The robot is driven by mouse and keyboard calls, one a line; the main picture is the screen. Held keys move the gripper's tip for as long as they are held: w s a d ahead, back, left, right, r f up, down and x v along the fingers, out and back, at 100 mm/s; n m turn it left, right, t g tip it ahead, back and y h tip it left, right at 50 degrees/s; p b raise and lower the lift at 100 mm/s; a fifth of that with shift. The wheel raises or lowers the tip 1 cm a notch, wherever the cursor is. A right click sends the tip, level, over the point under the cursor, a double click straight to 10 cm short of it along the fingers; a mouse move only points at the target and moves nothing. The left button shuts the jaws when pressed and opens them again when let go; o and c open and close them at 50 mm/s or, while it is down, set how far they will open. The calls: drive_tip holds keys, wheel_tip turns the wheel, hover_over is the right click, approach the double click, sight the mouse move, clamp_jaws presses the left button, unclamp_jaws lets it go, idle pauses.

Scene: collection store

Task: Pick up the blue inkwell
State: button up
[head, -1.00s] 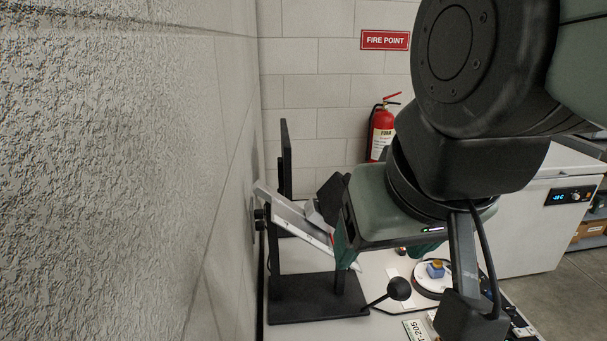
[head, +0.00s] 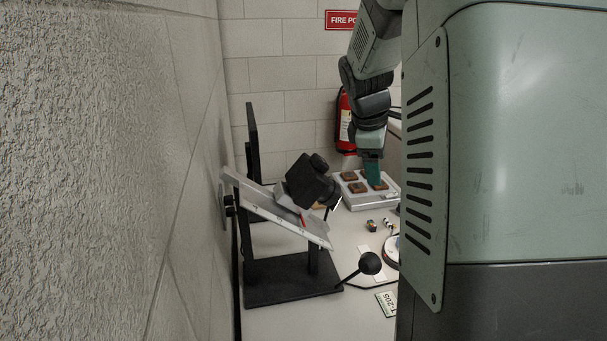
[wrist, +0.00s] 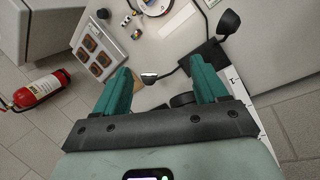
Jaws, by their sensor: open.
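My gripper (wrist: 160,75) is open and empty in the wrist view, its two teal fingers wide apart above the table. In the head view my gripper (head: 373,172) shows small, pointing down, overlapping the tray of brown blocks. A white round stand (head: 391,250) is mostly hidden behind my arm in the head view; the wrist view cuts it off at the top edge (wrist: 154,10). I cannot make out the blue inkwell for certain now. A small dark and orange item (head: 371,226) stands on the table, too small to identify.
A grey tray (head: 352,200) with several brown blocks lies at the back. A sloped stand (head: 270,213) with a black device (head: 311,182) on it is at the left, near the wall. A black ball-headed lamp (head: 370,263) stands in front. A red extinguisher (wrist: 36,89) is beyond the table.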

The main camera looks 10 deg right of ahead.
drive_tip(key=w+d+f+n, duration=0.1)
drive_tip(key=d+f, duration=0.3)
drive_tip(key=f, duration=0.4)
drive_tip(key=w+d+f+n+g, duration=0.1)
drive_tip(key=w+d+f+n, duration=0.1)
drive_tip(key=d+f, duration=0.3)
drive_tip(key=w+d+f+n+g, duration=0.1)
drive_tip(key=d+f, duration=0.4)
drive_tip(key=f, duration=0.6)
drive_tip(key=shift+w+d+f+n+h, duration=0.2)
drive_tip(key=shift+w+n, duration=0.15)
drive_tip(key=shift+n, duration=0.3)
drive_tip(key=shift+w+d+f+n+h, duration=0.1)
drive_tip(key=shift+w+f+n+h, duration=0.2)
drive_tip(key=shift+n, duration=0.35)
drive_tip(key=x, duration=0.5)
drive_tip(key=shift+w+f, duration=0.1)
drive_tip(key=shift+f, duration=0.1)
drive_tip(key=c, duration=1.2)
